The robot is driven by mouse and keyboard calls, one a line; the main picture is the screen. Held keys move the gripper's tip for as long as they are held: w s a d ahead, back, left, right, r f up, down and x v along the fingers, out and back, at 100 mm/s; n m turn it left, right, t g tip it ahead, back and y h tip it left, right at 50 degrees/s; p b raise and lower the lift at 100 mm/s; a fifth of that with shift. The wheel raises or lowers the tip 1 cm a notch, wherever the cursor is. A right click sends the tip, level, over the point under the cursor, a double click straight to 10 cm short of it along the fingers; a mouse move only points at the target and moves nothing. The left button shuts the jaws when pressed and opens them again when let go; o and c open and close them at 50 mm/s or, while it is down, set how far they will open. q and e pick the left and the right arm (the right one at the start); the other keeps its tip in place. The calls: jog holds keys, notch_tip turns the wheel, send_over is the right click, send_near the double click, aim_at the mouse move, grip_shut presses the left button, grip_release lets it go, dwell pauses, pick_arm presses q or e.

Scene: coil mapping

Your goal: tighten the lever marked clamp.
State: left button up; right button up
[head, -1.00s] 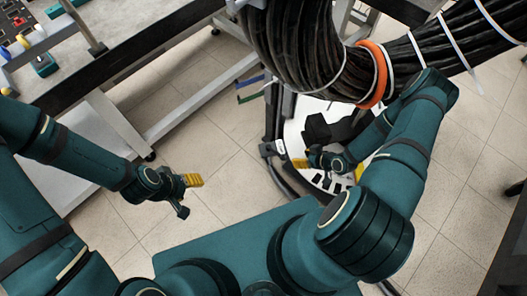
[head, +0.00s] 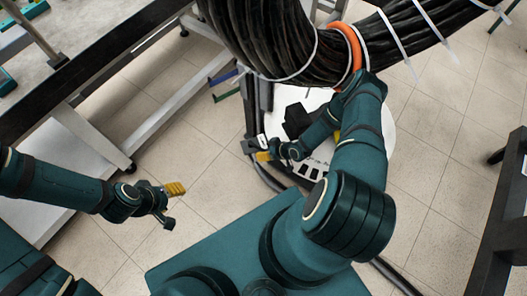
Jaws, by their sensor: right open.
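A small black part with a white label (head: 255,143) sits on the dark upright post beside the round white base. It may be the clamp lever; the label is too small to read. My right gripper (head: 264,156) has yellow fingertips and is open, right at the lower right of this part. I cannot tell whether they touch. My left gripper (head: 174,190), also yellow-tipped, hangs over bare floor at the left, away from the post. Its jaw gap cannot be made out.
A thick black cable bundle (head: 270,35) with an orange ring (head: 351,43) and white ties hangs above my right arm. The round white base (head: 318,154) carries a black block (head: 297,121). A workbench (head: 100,55) stands upper left; a dark frame (head: 505,215) stands right.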

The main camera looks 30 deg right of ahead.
jog(key=shift+w+a+f, duration=0.25)
jog(key=shift+w+f, duration=0.2)
jog(key=shift+f, duration=0.05)
jog(key=shift+c, duration=0.3)
grip_shut()
jog(key=shift+a, duration=0.1)
